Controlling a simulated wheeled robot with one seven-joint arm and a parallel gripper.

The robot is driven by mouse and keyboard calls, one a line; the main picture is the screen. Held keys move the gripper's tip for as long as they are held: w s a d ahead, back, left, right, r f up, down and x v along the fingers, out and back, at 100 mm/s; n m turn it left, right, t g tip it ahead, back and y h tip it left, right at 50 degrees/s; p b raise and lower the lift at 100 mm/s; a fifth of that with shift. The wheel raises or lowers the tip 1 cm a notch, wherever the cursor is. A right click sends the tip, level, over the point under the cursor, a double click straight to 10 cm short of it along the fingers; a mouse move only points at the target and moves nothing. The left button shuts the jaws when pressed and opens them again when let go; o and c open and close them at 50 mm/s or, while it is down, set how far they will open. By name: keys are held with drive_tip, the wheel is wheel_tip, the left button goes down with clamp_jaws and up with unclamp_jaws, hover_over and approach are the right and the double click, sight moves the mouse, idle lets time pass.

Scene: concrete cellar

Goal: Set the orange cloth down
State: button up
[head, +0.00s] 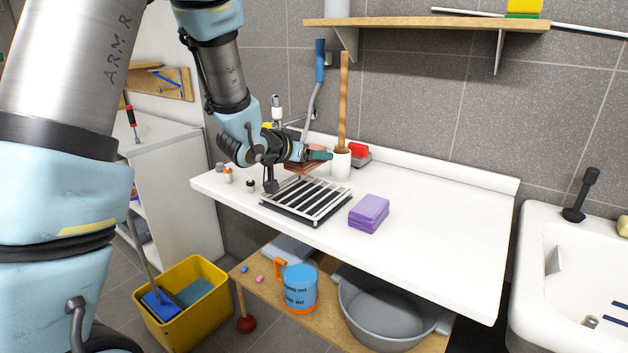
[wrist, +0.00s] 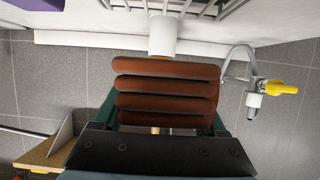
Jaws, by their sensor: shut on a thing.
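The orange cloth (head: 302,167) shows as a folded, brownish-orange bundle at the far side of the rack in the head view. In the wrist view the cloth (wrist: 165,82) fills the middle as several stacked rounded folds. My gripper (head: 314,155) is shut on it, with a teal finger at each side of the folds. The cloth appears above the back part of the black-and-white slatted rack (head: 318,204) on the white counter. I cannot tell whether it touches anything below. My wrist hides part of the cloth in the head view.
A white holder (head: 341,163) with a wooden handle stands right behind the cloth, near a red brush (head: 359,151). A purple folded stack (head: 369,213) lies right of the rack. Small bottles (head: 228,175) stand at left. The counter's right half is clear. A shelf (head: 430,24) overhangs behind.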

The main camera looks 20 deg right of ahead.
sight(312, 187)
drive_tip(key=shift+f+p, duration=0.4)
drive_tip(key=shift+f, duration=2.95)
drive_tip(key=o, duration=1.4)
drive_tip(key=shift+f, duration=0.1)
drive_tip(key=shift+a+r, duration=0.15)
drive_tip(key=shift+r, duration=0.05)
drive_tip(key=b+v, duration=0.2)
drive_tip(key=v, duration=1)
